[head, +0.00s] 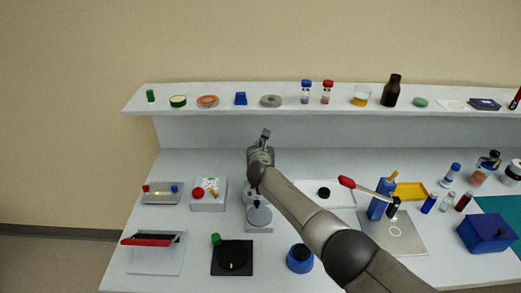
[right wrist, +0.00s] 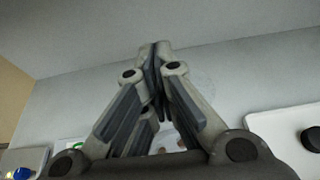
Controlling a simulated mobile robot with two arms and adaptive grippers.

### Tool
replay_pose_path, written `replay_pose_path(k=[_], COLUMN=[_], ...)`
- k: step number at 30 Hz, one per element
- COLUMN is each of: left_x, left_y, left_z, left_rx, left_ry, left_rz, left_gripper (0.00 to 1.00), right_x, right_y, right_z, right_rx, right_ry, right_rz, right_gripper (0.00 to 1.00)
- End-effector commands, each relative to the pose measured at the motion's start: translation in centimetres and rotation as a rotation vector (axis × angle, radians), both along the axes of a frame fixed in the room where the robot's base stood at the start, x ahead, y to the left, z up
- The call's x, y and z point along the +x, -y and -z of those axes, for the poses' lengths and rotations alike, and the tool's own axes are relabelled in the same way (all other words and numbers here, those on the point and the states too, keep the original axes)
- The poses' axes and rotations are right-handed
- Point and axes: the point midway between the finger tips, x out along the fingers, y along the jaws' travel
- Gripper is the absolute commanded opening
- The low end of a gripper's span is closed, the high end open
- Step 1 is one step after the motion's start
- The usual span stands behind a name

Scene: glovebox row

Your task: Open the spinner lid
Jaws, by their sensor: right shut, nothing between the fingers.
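A pale grey device with a round disc (head: 258,216), which I take to be the spinner, stands mid-bench, partly hidden by my right arm. My right gripper (head: 265,133) is above and behind it, near the back panel, with its fingers together and empty. In the right wrist view the closed fingertips (right wrist: 158,48) point up toward the shelf underside. A faint clear round outline (right wrist: 205,80) shows just right of the fingers; it may be the spinner's lid, but its angle is unclear. My left gripper is out of view.
A shelf (head: 220,113) with bottles and small items runs above the bench. Left of the spinner is a white box with a red button (head: 198,193); right is a white tray with a black knob (head: 323,192).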

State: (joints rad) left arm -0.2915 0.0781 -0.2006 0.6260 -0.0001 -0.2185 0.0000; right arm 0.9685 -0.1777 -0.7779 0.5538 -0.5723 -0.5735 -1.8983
Motion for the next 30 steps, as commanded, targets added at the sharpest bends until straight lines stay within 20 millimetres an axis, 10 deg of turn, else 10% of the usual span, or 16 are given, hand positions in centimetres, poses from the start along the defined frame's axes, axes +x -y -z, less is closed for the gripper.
replay_pose_path(k=[30], left_x=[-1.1], left_y=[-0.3], left_z=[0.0], left_rx=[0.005], left_ry=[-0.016], left_rz=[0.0], left_gripper=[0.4], right_x=[-1.8], right_y=[0.0], right_z=[-0.6], right_rx=[0.003], right_ry=[0.002], right_rz=[0.002], right_gripper=[0.0])
